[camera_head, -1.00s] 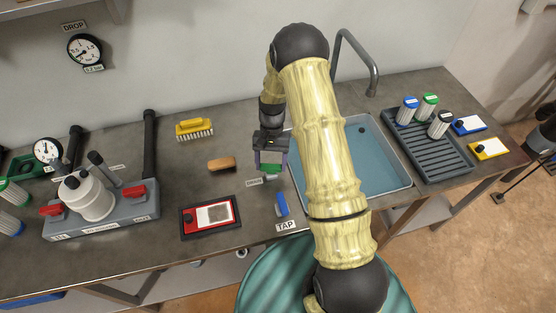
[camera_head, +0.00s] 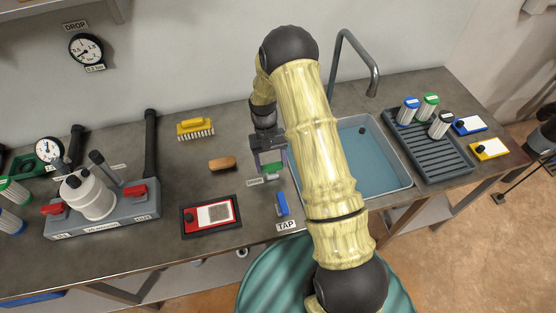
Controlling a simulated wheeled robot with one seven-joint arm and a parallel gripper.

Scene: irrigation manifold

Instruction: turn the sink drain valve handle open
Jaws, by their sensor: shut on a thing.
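The green drain valve handle (camera_head: 272,168) stands on the counter left of the sink (camera_head: 376,182), just behind a small label (camera_head: 262,181) too blurred to read surely. My gripper (camera_head: 269,164) points down over the handle, with its fingers shut on it. The handle is seen between the fingers, and its upper part and the valve body are mostly hidden. The handle looks slightly slanted in the picture. A blue handle (camera_head: 282,204) by the TAP label (camera_head: 286,226) is just in front, apart from my gripper.
The faucet (camera_head: 372,75) rises behind the sink. A drying rack (camera_head: 431,139) with filters is at right.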

